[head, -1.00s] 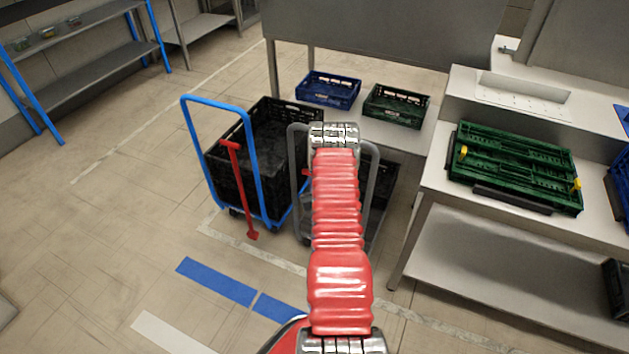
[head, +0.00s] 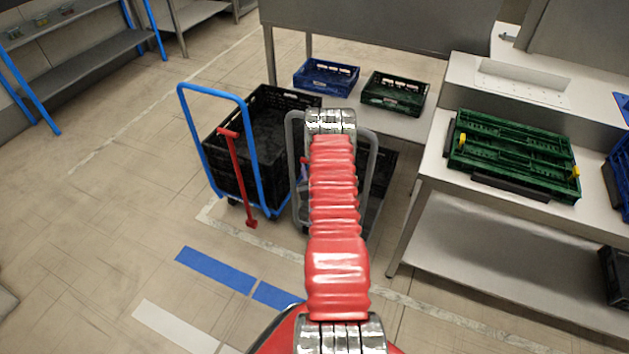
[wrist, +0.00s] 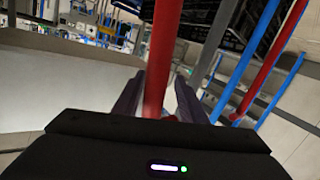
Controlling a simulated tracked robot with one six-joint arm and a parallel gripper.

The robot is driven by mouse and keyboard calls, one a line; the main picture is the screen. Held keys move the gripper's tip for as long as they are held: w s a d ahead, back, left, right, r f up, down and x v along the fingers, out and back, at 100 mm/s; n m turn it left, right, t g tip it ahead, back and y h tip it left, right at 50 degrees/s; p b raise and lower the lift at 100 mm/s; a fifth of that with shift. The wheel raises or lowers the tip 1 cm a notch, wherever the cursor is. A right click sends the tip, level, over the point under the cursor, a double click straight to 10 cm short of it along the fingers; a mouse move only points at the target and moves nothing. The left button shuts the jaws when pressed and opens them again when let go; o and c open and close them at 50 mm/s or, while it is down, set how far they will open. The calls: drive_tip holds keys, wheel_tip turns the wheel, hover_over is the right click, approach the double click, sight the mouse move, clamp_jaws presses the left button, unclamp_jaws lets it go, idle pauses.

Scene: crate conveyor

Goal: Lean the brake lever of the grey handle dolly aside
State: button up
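The grey handle dolly stands behind my arm in the head view; its grey handle (head: 372,165) shows on both sides of the arm. Its red brake lever is mostly hidden there, with a small red bit left of my arm. In the wrist view the red brake lever (wrist: 161,55) runs upright between the fingers of my gripper (wrist: 158,92). The fingers are apart, one on each side of the lever, with a gap visible at the right finger. The grey handle (wrist: 214,42) passes behind, to the right. The lever's lower end is hidden by my gripper's body.
A blue handle dolly (head: 183,110) with a black crate (head: 215,160) and its own red lever (head: 238,180) stands close on the left. A steel table with a blue crate (head: 326,78) and a green crate (head: 393,95) is behind. Floor at left is open.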

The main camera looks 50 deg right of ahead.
drive_tip(key=v, duration=1.3)
idle(0.6)
